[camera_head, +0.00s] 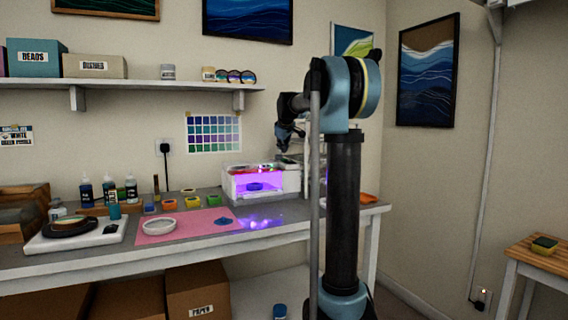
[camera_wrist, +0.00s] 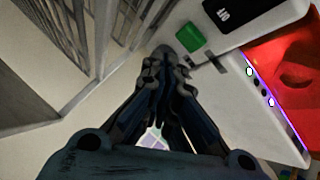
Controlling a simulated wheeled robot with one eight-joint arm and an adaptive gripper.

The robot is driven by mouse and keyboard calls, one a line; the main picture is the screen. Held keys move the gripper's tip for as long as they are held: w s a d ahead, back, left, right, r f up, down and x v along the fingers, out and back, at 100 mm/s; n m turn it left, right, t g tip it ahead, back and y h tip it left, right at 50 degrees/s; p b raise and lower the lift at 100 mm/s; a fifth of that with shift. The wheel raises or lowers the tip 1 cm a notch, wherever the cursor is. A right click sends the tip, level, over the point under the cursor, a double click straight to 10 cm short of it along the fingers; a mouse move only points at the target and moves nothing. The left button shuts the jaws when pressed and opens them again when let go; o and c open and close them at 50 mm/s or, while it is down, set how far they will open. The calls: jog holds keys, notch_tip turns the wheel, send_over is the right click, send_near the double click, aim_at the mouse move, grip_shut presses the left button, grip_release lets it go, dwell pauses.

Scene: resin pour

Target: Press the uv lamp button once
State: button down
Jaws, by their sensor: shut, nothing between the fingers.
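The uv lamp (camera_head: 232,184) is a white box on the bench, with purple light glowing inside it and a small dark ring-shaped piece (camera_head: 255,186) within. In the wrist view its white housing (camera_wrist: 232,92) lies to the right, beside a red panel (camera_wrist: 285,75). A green square (camera_wrist: 190,37), which looks like the button, shows near a black label (camera_wrist: 228,12) with white marks. My gripper (camera_wrist: 168,62) is shut and empty, its tips close to the green square in the picture. I cannot tell whether they touch it. In the head view my gripper (camera_head: 285,153) is above the lamp's right end.
A pink mat (camera_head: 185,232) with a white round dish (camera_head: 159,227) lies left of the lamp. Small coloured pots (camera_head: 170,204) and dark bottles (camera_head: 86,190) stand behind it. A scale (camera_head: 50,240) is at the far left. A shelf (camera_head: 150,84) hangs above the bench.

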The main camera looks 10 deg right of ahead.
jog(key=shift+r, duration=1.85)
jog(key=shift+s, duration=0.1)
jog(key=s+d+f+m+g, duration=0.1)
jog(key=s+f, duration=0.5)
jog(key=s, duration=0.4)
jog(key=s+d+f+m+g, duration=0.1)
jog(key=s+f+m, duration=0.1)
jog(key=s+f, duration=0.4)
jog(key=s+f+m+g, duration=0.1)
jog(key=s+f, duration=0.5)
jog(key=s, duration=0.9)
jog(key=shift+s+d+m+g, duration=0.2)
jog(key=shift+d+m+g, duration=0.2)
jog(key=s+f+m+g, duration=0.3)
jog(key=s+f+m, duration=0.1)
jog(key=s+f, duration=1.8)
jog(key=s, duration=0.3)
jog(key=shift+d+f, duration=0.25)
jog(key=shift+f, duration=0.05)
jog(key=shift+w+f, duration=0.2)
jog(key=shift+w, duration=0.15)
